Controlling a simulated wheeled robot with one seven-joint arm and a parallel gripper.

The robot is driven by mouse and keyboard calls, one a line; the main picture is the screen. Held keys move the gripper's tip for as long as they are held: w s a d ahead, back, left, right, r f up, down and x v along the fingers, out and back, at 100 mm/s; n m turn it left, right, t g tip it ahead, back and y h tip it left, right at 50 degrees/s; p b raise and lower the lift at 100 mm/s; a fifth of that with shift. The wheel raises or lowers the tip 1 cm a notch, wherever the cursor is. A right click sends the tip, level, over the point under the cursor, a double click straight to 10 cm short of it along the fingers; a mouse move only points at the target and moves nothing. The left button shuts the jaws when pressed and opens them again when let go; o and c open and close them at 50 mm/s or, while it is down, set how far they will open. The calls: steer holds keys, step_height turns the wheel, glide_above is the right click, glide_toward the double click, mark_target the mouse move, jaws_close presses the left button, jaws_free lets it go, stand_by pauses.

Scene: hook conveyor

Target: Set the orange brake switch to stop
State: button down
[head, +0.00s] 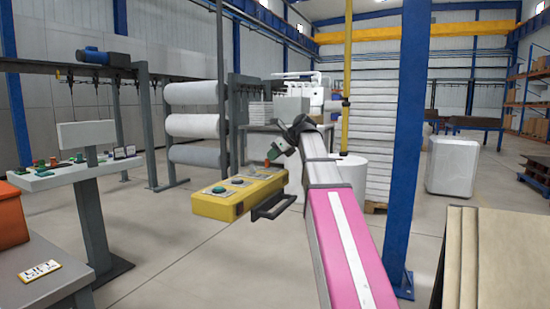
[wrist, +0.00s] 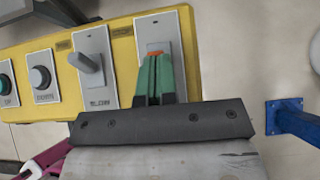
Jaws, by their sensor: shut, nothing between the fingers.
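The yellow control box (head: 213,208) hangs at the middle of the head view; its yellow top also shows in the wrist view (wrist: 125,60). The orange brake switch (wrist: 155,53) is on the rightmost grey plate in the wrist view. Only a small orange part shows, at the tips of my green fingers; the rest is hidden behind them. An orange spot (head: 267,163) shows below the fingers in the head view. My gripper (wrist: 156,62) is shut, with its fingers together over that plate; it also shows in the head view (head: 272,156). I cannot tell whether it touches the switch.
A grey lever (wrist: 88,66) marked SLOW stands left of the brake plate. A white button (wrist: 40,78) and a green button (wrist: 5,82) are further left. A dark handle (head: 272,208) juts from the box's front. A blue post (head: 407,130) stands to the right.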

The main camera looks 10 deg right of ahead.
steer(key=shift+w+a+r, duration=0.15)
steer(key=shift+w+a, duration=0.1)
steer(key=shift+r, duration=0.1)
steer(key=shift+r, duration=0.7)
